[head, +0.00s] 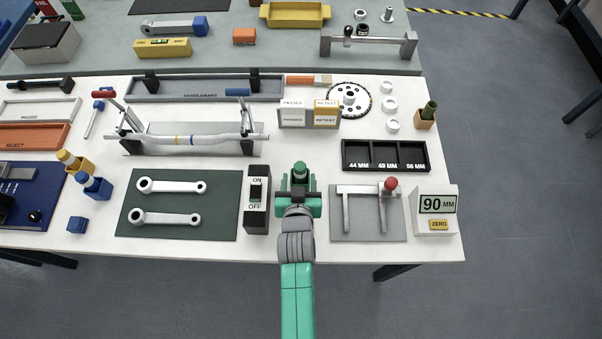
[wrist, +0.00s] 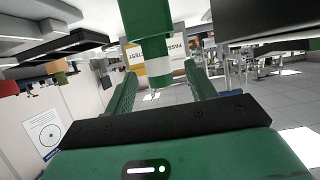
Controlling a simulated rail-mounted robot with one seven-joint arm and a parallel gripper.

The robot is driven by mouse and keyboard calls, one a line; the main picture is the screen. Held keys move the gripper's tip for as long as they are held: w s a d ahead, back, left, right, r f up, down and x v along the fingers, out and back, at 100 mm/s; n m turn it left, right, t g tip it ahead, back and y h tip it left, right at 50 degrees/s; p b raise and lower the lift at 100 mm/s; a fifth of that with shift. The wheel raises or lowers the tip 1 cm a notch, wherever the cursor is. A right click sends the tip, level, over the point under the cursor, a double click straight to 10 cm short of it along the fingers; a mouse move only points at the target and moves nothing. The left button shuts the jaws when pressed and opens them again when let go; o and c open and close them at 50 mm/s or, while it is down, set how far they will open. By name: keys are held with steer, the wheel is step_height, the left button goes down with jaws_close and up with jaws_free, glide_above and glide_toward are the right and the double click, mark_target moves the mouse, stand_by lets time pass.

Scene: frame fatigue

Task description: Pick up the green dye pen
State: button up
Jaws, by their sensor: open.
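The pen's lower end is hidden behind my gripper.
The ON/OFF switch box (head: 258,219) stands close left of my gripper, and a grey plate (head: 362,228) with a caliper lies close right. The black size tray (head: 385,156) and PASSED/RETEST blocks (head: 309,114) are behind. Blue (head: 94,184) and yellow (head: 74,162) pens stand at left.

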mark_target(300, 175)
steer(key=x, duration=0.4)
steer(key=shift+w+d+b, duration=0.1)
steer(key=shift+w+b, duration=0.2)
steer(key=shift+b, duration=0.05)
steer(key=shift+c, duration=0.2)
steer(key=c, duration=1)
step_height(300, 175, up, 10)
steer(key=shift+p, duration=0.7)
